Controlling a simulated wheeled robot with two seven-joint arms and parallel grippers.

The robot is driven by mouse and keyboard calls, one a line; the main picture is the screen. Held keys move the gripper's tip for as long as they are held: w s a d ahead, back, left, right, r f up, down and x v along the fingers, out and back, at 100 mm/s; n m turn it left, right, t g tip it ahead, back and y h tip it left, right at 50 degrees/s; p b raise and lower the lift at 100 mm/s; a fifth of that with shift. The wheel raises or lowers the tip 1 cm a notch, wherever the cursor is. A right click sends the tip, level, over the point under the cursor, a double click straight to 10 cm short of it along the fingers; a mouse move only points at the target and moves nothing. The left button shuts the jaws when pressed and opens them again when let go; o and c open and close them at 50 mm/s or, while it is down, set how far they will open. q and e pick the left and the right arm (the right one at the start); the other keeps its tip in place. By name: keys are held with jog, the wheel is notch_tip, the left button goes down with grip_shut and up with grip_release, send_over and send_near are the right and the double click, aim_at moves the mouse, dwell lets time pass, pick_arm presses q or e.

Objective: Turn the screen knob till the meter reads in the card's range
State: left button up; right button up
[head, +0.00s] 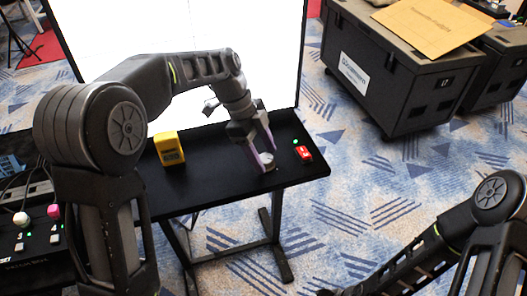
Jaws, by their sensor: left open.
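A small round grey knob (267,158) sits on the black table near its front edge. My left gripper (262,162) is open, its purple-lined fingers pointing down around or just beside the knob; I cannot tell whether they touch it. A yellow meter (169,149) with a dark display stands upright to the left; its reading is too small to make out. The large white screen (185,45) is lit behind the table. I cannot make out a card with a range. My right arm shows at the lower right, but its gripper is out of view.
A red device (304,153) lies right of the knob on the black table (215,178). A black case (395,75) with an envelope (433,27) on top stands at the back right. A black control box (38,240) with coloured knobs is at the left edge. Carpet is clear at right.

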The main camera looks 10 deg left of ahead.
pick_arm(q)
jog(key=shift+c, duration=0.2)
grip_shut()
dwell(0.4)
